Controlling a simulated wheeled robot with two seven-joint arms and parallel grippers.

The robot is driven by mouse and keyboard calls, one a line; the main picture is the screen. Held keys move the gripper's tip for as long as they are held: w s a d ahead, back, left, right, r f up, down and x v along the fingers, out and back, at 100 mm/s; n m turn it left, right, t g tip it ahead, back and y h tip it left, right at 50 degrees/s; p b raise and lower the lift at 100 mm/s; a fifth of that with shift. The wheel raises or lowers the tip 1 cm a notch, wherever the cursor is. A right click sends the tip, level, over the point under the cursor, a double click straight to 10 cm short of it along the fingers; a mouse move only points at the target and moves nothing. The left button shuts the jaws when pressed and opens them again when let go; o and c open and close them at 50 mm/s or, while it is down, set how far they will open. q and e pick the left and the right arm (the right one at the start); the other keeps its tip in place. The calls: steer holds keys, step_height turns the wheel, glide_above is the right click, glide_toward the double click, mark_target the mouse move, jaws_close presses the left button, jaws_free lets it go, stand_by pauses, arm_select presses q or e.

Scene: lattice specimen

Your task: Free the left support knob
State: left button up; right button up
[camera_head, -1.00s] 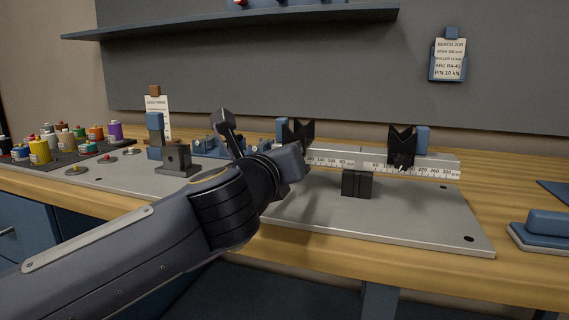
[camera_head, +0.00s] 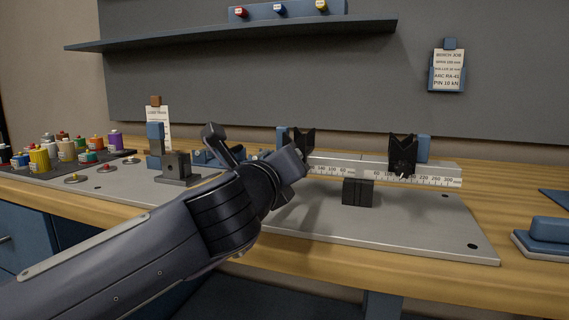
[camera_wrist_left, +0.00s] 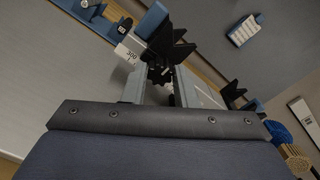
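A ruler-marked beam (camera_head: 400,177) on a dark centre block (camera_head: 357,191) carries two black V-shaped supports. The left support (camera_head: 301,140) is partly hidden by my arm. The right support (camera_head: 402,150) has a dark knob (camera_head: 401,170) on its front. My left gripper (camera_head: 297,160) reaches the beam below the left support, and its fingertips are hard to see there. In the left wrist view, the left support's black knurled knob (camera_wrist_left: 160,73) sits between the fingers of my left gripper (camera_wrist_left: 160,80). Whether the fingers press on it is unclear. My right gripper is not in view.
A grey metal plate (camera_head: 410,228) lies under the beam. A dark block (camera_head: 176,168), a blue post and colourful bottles (camera_head: 65,149) stand to the left. A blue block (camera_head: 548,224) lies at right. A shelf (camera_head: 230,34) hangs above.

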arm_select(q)
steer(key=o, duration=0.4)
steer(key=p+v, duration=0.1)
steer(key=v, duration=0.6)
steer(key=shift+r, duration=0.15)
steer(key=shift+s+a, duration=0.1)
steer(key=shift+s, duration=0.3)
